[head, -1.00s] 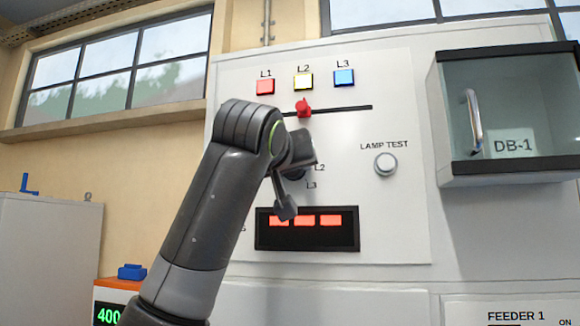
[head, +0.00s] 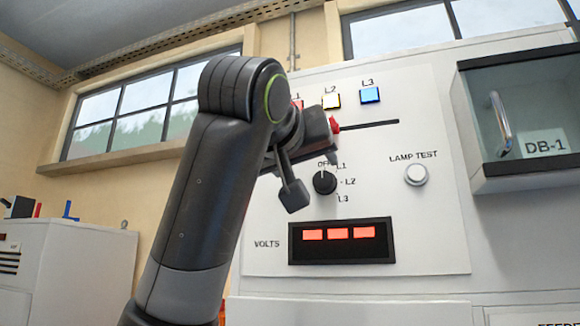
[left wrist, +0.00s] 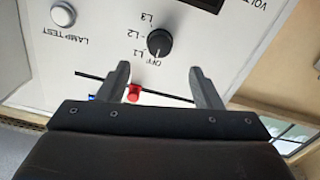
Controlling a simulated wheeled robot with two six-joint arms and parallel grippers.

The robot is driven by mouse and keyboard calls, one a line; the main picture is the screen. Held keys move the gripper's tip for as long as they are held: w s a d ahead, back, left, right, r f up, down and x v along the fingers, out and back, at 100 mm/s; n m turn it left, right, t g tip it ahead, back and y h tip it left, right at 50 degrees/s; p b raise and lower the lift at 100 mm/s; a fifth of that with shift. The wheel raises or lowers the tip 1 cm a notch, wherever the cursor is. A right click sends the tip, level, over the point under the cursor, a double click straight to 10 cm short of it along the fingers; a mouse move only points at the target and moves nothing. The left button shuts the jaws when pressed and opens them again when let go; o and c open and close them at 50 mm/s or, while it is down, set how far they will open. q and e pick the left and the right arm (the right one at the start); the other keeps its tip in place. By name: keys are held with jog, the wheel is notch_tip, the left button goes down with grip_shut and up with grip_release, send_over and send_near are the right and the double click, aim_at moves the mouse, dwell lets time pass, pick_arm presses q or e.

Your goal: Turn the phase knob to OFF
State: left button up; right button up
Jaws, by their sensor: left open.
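The phase knob (head: 324,182) is a small black round knob on the white panel, with OFF, L1, L2 and L3 printed around it. It also shows upside down in the left wrist view (left wrist: 159,42). A pale mark on it lies on the OFF/L1 side; I cannot tell its exact setting. My left gripper (left wrist: 159,70) is open and empty, its two fingers spread to either side of the knob's line, the knob beyond the tips and apart from them. In the head view one finger of this gripper (head: 292,192) shows left of the knob. My right gripper is out of view.
A red slider (left wrist: 133,93) on a black slot lies near the fingers in the left wrist view. Red, yellow and blue lamps sit above it. A volts display (head: 342,241) is below the knob, a LAMP TEST button (head: 416,174) right, a glass DB-1 cabinet (head: 520,120) farther right.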

pick_arm(q)
jog(key=b+v, duration=0.2)
jog(key=v, duration=0.5)
jog(key=shift+s, duration=0.2)
